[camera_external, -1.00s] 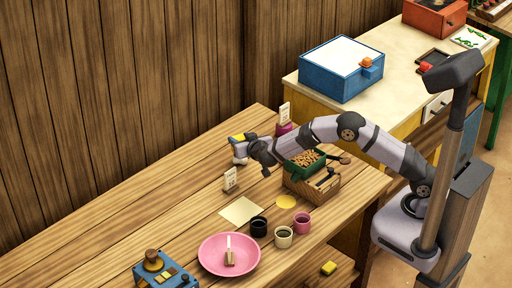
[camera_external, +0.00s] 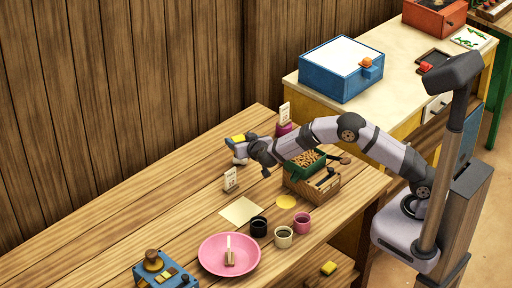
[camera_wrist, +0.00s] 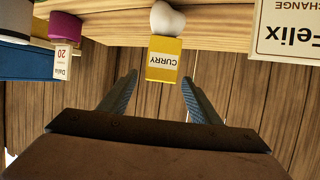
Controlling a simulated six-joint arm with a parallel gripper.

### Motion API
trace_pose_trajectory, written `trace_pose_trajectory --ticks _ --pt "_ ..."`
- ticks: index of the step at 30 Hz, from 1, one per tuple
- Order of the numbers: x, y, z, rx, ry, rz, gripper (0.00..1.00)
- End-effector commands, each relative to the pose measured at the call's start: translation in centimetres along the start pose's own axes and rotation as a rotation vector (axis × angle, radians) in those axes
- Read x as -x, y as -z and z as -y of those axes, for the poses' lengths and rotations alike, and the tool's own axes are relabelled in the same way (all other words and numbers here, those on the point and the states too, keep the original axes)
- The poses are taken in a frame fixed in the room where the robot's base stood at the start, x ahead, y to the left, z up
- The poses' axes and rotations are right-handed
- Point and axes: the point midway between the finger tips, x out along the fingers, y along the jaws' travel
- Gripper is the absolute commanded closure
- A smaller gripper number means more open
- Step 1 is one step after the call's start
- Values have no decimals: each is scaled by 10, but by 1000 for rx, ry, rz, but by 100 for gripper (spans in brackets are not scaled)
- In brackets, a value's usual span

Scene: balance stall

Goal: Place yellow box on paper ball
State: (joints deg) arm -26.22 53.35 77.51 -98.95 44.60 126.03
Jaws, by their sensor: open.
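The yellow box (camera_wrist: 164,60), labelled CURRY, shows upside down in the wrist view. It sits against the white paper ball (camera_wrist: 167,18), which is on the table side, so the box appears to rest on top of the ball. In the external view the yellow box (camera_external: 237,139) is above the white paper ball (camera_external: 239,160), partly hidden by my gripper (camera_external: 244,143). In the wrist view my gripper (camera_wrist: 159,84) is open, with one finger to each side of the box's upper end and visible gaps between. The exact contact of box and ball is too small to judge.
A magenta pot (camera_wrist: 66,27) with a price card and a Felix sign (camera_wrist: 287,28) flank the box. A green tray of nuts (camera_external: 305,162) on a wooden crate stands under my arm. Cups and a pink plate (camera_external: 212,265) lie nearer the front. The table's back left is clear.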

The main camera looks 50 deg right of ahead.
Motion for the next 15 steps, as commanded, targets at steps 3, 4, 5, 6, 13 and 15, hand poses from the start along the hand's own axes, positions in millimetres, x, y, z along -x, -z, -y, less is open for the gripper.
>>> trace_pose_trajectory --ticks 3,4,5,6,13,15 --pt "5 2 1 0 1 0 43" --pt "8 1 1 0 2 -1 43" --pt "12 1 1 0 2 -1 43" --pt "18 1 1 0 2 -2 43" --pt "57 0 1 -1 3 -1 43" --pt "69 0 1 -1 4 -2 43"
